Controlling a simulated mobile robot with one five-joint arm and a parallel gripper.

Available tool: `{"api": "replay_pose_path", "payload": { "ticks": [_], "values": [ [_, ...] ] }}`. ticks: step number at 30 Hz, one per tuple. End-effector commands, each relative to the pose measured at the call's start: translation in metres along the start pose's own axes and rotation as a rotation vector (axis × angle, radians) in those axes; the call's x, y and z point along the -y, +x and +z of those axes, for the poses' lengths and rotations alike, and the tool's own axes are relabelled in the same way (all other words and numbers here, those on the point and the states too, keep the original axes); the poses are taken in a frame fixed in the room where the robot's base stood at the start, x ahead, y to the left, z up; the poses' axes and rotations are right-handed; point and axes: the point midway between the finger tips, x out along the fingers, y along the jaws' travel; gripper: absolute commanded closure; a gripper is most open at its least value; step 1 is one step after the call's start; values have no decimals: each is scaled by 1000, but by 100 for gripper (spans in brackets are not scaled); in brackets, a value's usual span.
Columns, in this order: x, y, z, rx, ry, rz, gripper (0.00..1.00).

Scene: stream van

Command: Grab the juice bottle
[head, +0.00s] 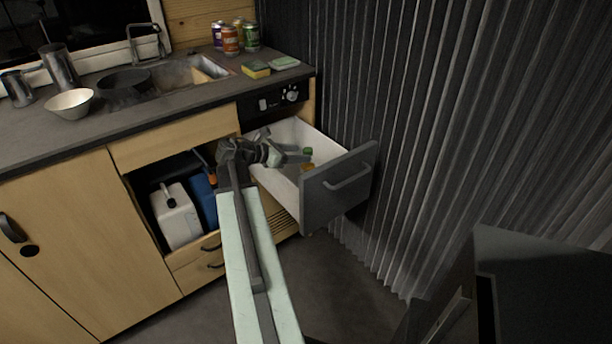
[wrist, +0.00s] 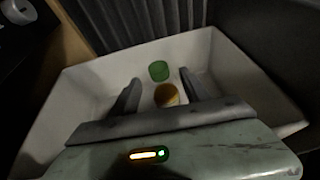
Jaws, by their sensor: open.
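The juice bottle (head: 308,166) is in the open white drawer (head: 292,132), with a green cap and an orange body; only a small part shows in the head view. In the wrist view the bottle's green cap (wrist: 159,70) and orange part (wrist: 166,95) lie ahead of my fingers, near the middle of the drawer. My gripper (head: 300,155) reaches over the drawer's left side in the head view. In the wrist view my gripper (wrist: 163,96) is open, with a finger on each side of the orange part. I cannot tell whether the fingers touch the bottle.
The drawer's grey front (head: 338,187) stands pulled out near the pleated dark curtain (head: 450,130). The counter (head: 180,108) above holds several cans (head: 231,40), a sponge (head: 256,69) and a white bowl (head: 70,104). A white canister (head: 175,216) stands in the open cupboard.

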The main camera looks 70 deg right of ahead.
Motion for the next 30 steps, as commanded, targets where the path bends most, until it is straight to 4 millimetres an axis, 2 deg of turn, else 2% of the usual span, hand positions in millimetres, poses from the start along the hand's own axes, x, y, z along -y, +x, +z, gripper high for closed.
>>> {"api": "replay_pose_path", "payload": {
  "ticks": [7, 14, 20, 30],
  "values": [
    [-2, 42, -2, -1, 1, -1, 45],
    [-2, 45, 1, -1, 0, 1, 45],
    [-2, 45, 1, -1, 1, 1, 98],
    [-2, 44, 1, -1, 0, 2, 100]
  ]
}}
